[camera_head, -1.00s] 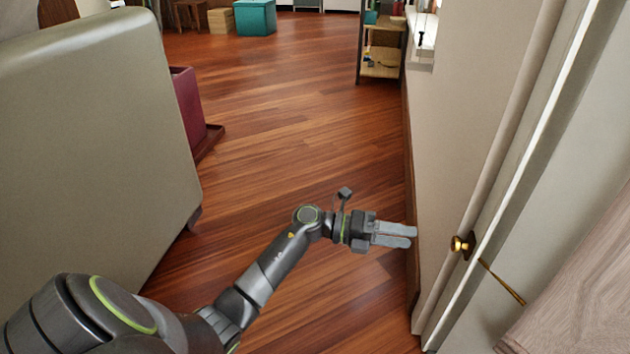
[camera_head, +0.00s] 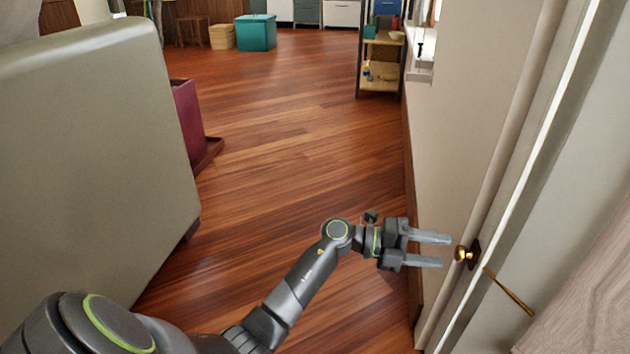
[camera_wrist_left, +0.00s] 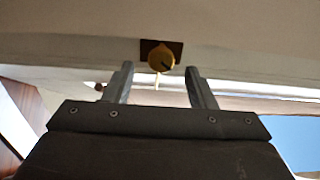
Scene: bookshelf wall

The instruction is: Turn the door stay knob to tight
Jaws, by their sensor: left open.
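The door stay knob (camera_head: 461,254) is small, round and brass, on a dark plate on the door frame at the right of the head view. A thin brass rod (camera_head: 508,291) runs from near it toward the wooden door (camera_head: 590,290). My left gripper (camera_head: 446,250) is open and empty, its fingers pointing at the knob from the left, with a small gap. In the left wrist view the knob (camera_wrist_left: 161,59) shows just beyond the fingertips, between them, with a dark mark on its face. My right gripper is not in view.
A large grey-beige panel-like piece (camera_head: 90,160) stands at the left, with a dark red box (camera_head: 188,120) behind it. The pale wall (camera_head: 455,130) runs beside the gripper. The wooden floor (camera_head: 290,140) between is clear. A shelf (camera_head: 381,60) stands farther back.

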